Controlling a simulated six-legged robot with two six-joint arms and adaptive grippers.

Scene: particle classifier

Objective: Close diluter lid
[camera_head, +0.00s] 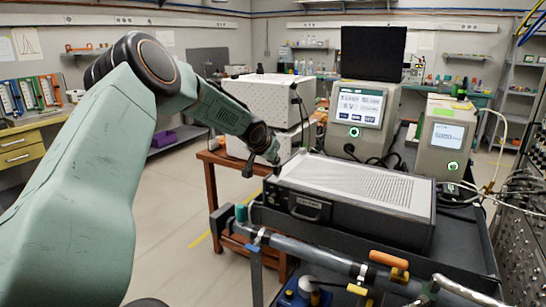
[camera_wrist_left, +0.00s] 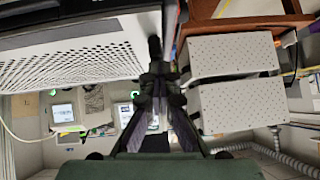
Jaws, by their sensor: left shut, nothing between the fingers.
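A low dark case with a light grey perforated lid (camera_head: 360,183) lies on the black cart; I take it to be the diluter. Its front has a handle and a label too small to read. The lid lies flat over the case; I cannot tell whether it is fully seated. The lid also fills the upper left of the left wrist view (camera_wrist_left: 70,62). My left gripper (camera_head: 275,160) is at the lid's left back corner, shut and empty. In the left wrist view its fingers (camera_wrist_left: 155,48) are beside the lid's edge; contact is unclear. My right gripper is not in view.
Two white perforated boxes (camera_head: 268,97) stand on a brown table (camera_head: 212,180) behind the gripper. A screen instrument (camera_head: 362,112) and a smaller one (camera_head: 445,137) stand behind the case, with cables around. A dark pipe with an orange handle (camera_head: 389,260) runs in front.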

